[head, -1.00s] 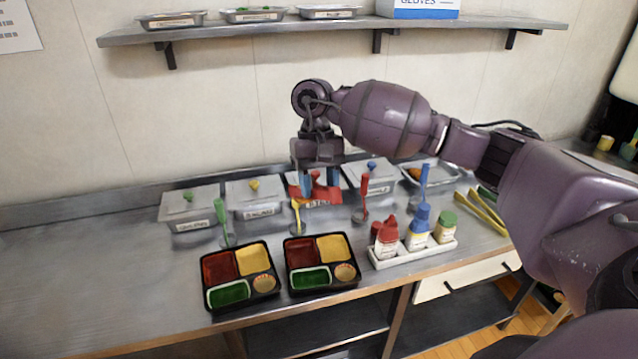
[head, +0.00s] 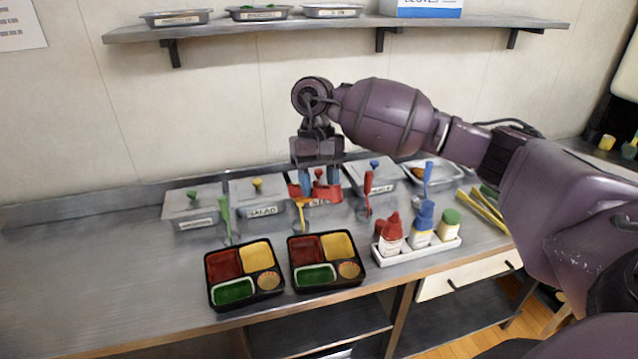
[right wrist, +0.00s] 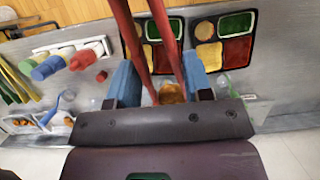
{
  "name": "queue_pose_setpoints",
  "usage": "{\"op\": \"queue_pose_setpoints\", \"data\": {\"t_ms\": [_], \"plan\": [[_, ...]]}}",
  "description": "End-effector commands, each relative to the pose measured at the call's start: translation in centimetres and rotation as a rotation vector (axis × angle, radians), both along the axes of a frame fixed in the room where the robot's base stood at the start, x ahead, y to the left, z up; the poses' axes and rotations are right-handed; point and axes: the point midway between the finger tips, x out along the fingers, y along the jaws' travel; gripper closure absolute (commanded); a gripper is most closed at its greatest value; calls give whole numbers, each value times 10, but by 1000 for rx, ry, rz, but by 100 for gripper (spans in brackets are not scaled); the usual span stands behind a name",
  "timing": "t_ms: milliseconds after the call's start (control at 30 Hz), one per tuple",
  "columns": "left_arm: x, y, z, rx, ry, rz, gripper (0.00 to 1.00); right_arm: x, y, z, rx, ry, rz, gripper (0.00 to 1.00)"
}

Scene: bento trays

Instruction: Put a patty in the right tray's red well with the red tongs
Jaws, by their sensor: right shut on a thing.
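My right gripper (head: 319,185) is shut on the red tongs (right wrist: 166,40), low over the third bin (head: 345,190) from the left in the row at the wall. The tong arms run up the right wrist view, apart from each other. A brownish-orange thing (right wrist: 172,92) shows between my fingers there; I cannot tell what it is. No patty is clearly visible. The right tray (head: 328,288) stands at the counter front, its red well (head: 304,251) at the back left and empty. It also shows in the right wrist view, partly behind the tongs. My left gripper is out of view.
The left tray (head: 244,302) stands beside it. Upright utensils, green (head: 225,214), yellow (head: 301,212) and red (head: 368,186), stand before the bins. A white caddy (head: 420,250) of bottles is right of the trays. Yellow tongs (head: 487,208) lie further right. The left counter is clear.

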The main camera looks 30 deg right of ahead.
Motion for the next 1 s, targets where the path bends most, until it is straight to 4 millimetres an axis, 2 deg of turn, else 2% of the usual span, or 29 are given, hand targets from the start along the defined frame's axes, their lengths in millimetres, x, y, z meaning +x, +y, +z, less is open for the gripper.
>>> {"op": "queue_pose_setpoints", "data": {"t_ms": [167, 500, 600, 767, 1000], "plan": [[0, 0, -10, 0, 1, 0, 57, -2, -1, -2, 0, 1, 0, 87], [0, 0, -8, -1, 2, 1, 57, -2, 0, 0, 0, 0, 0, 87], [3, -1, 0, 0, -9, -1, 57, -2, 0, 0, 0, 0, 0, 87], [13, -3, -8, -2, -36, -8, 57, -2, 0, -25, 0, 2, -1, 87], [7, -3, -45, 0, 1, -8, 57, -2, 0, -53, 0, 4, 0, 87]]}}
